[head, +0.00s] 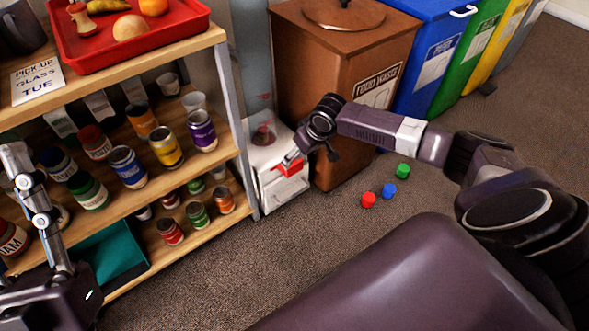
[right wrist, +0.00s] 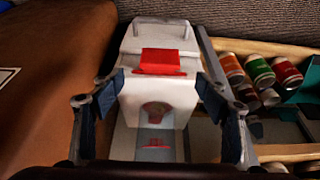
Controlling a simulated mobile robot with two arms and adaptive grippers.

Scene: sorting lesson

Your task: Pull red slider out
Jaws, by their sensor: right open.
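The red slider (head: 288,169) sits at the front of a white dispenser base (head: 280,194) under a tall clear tube (head: 252,62). The slider (right wrist: 160,61) also shows in the right wrist view, on the white housing (right wrist: 160,98). My right gripper (right wrist: 160,92) is open, with one finger on each side of the housing; I cannot tell whether they touch it. In the head view the right gripper (head: 296,158) is beside the slider and partly covers the base. My left gripper (head: 38,205) is only partly in view at the left edge; its fingertips are unclear.
A wooden shelf (head: 172,198) with several cans stands to the left, with a red tray (head: 185,22) on top. A brown food waste bin (head: 330,80) stands close on the right. Red (head: 369,200), blue (head: 389,190) and green (head: 403,170) pieces lie on the carpet.

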